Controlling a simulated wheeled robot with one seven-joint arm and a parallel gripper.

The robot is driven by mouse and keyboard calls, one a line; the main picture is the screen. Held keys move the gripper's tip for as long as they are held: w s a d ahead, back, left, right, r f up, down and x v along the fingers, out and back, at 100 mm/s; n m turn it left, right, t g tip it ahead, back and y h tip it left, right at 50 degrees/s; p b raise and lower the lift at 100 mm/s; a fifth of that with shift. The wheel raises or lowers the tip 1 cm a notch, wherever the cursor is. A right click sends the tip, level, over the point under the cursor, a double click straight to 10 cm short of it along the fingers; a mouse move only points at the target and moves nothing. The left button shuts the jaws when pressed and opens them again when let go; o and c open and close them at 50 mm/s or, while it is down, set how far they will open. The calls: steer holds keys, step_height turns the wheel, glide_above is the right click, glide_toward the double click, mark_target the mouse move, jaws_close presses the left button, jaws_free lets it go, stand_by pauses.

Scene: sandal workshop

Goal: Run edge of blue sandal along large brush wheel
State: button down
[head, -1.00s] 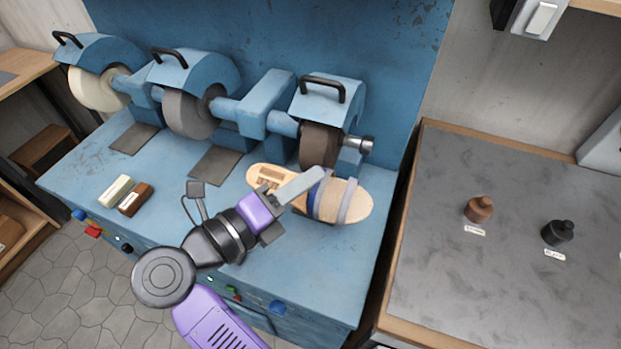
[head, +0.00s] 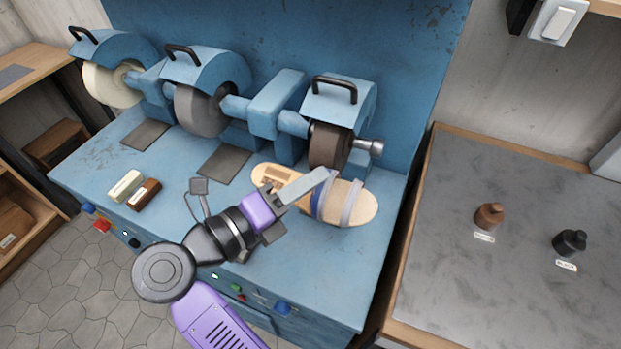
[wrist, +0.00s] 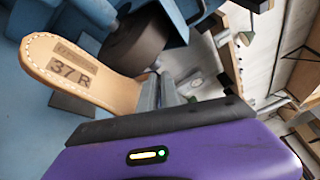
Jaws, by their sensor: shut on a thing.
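A tan sandal (head: 362,208) with blue and grey-lilac straps is held in my gripper (head: 318,188) at the right end of the blue bench, sole-bed facing up. Its heel end (wrist: 62,66), marked "37 R", shows in the wrist view. The gripper's fingers are shut at the strap area and hide part of it. A dark brown wheel (head: 329,146) under a blue hood is just behind the sandal; it also shows in the wrist view (wrist: 135,42). I cannot tell whether sandal and wheel touch. A grey wheel (head: 200,108) and a cream wheel (head: 110,84) are further left.
Two small blocks, cream (head: 125,186) and brown (head: 144,194), lie at the bench's front left. Dark pads (head: 224,165) lie before the left wheels. A grey-topped table (head: 450,240) with two small bottles stands to the right, across a gap.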

steer(key=shift+a, duration=0.25)
steer(key=shift+w+a+b, duration=0.1)
steer(key=shift+a+b, duration=0.2)
steer(key=shift+b, duration=0.05)
steer(key=shift+w+a+b, duration=0.25)
steer(key=shift+a+b, duration=0.5)
steer(key=shift+a, duration=0.4)
steer(key=shift+w+r, duration=0.1)
stand_by(1.4)
steer(key=shift+w+a, duration=0.1)
steer(key=shift+a, duration=0.1)
steer(key=shift+w+a+b, duration=0.1)
steer(key=shift+a+b, duration=0.25)
steer(key=shift+b, duration=0.15)
steer(key=shift+a+r, duration=0.1)
steer(key=shift+a, duration=0.1)
steer(key=shift+w+a, duration=0.1)
steer(key=shift+a, duration=0.1)
steer(key=shift+w+a+b, duration=0.1)
steer(key=shift+a+b, duration=0.2)
steer(key=shift+b, duration=0.25)
